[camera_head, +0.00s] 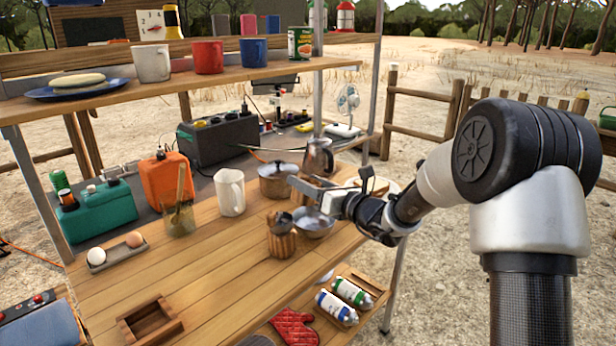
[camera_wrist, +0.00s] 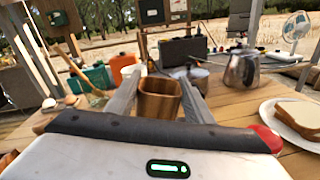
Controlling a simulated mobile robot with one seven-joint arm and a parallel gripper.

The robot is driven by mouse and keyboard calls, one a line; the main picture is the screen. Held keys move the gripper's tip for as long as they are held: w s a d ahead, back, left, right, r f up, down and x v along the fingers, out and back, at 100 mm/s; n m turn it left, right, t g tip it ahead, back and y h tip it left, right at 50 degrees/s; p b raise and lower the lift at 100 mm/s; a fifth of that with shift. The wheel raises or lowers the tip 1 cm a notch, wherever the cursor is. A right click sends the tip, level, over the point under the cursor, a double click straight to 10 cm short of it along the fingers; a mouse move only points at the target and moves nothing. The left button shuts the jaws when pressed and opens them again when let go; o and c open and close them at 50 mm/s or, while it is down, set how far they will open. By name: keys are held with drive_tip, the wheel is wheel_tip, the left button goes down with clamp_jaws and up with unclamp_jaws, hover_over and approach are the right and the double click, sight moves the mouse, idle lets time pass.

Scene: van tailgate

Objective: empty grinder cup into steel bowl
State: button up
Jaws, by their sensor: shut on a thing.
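My gripper (camera_head: 312,193) is shut on a brown wooden cup (camera_wrist: 160,100). In the wrist view the cup is between the two grey fingers, roughly upright with its mouth up. I cannot tell what is inside it. In the head view the held cup is mostly hidden by the fingers. The shiny steel bowl (camera_head: 314,224) stands on the wooden table, below and close to my gripper. The wrist view does not show the bowl.
A slatted wooden holder (camera_head: 281,243) with a dark item in it stands left of the bowl. A lidded pot (camera_head: 275,183), a steel kettle (camera_head: 318,158) and a white pitcher (camera_head: 231,192) stand behind. A plate with bread (camera_wrist: 296,118) is at right. The table's front middle is clear.

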drive_tip(key=shift+w+d+f+m+g+p, duration=0.15)
drive_tip(key=shift+f+m+p, duration=0.25)
drive_tip(key=shift+m+p, duration=0.95)
drive_tip(key=shift+s+a+f+m+g+p, duration=0.15)
drive_tip(key=shift+f+m+p, duration=0.2)
drive_tip(key=shift+m+p, duration=0.95)
drive_tip(key=m+p, duration=0.1)
drive_tip(key=p, duration=0.1)
drive_tip(key=f+m+p, duration=0.1)
drive_tip(key=p, duration=0.1)
drive_tip(key=shift+w+d+m, duration=0.3)
drive_tip(key=shift+w+m, duration=0.05)
drive_tip(key=m+p, duration=0.3)
drive_tip(key=f+m+g+p, duration=0.1)
drive_tip(key=m, duration=0.1)
drive_tip(key=shift+w+d+p, duration=0.3)
drive_tip(key=shift+w+p, duration=0.05)
drive_tip(key=shift+w, duration=0.05)
drive_tip(key=shift+w+d+f+m+g+y+p, duration=0.15)
drive_tip(key=shift+w+m+g+y+p, duration=0.1)
drive_tip(key=shift+m+p, duration=0.7)
drive_tip(key=shift+w+d+f+m+g+y+p, duration=0.2)
drive_tip(key=shift+m+p, duration=0.4)
drive_tip(key=shift+m, duration=0.55)
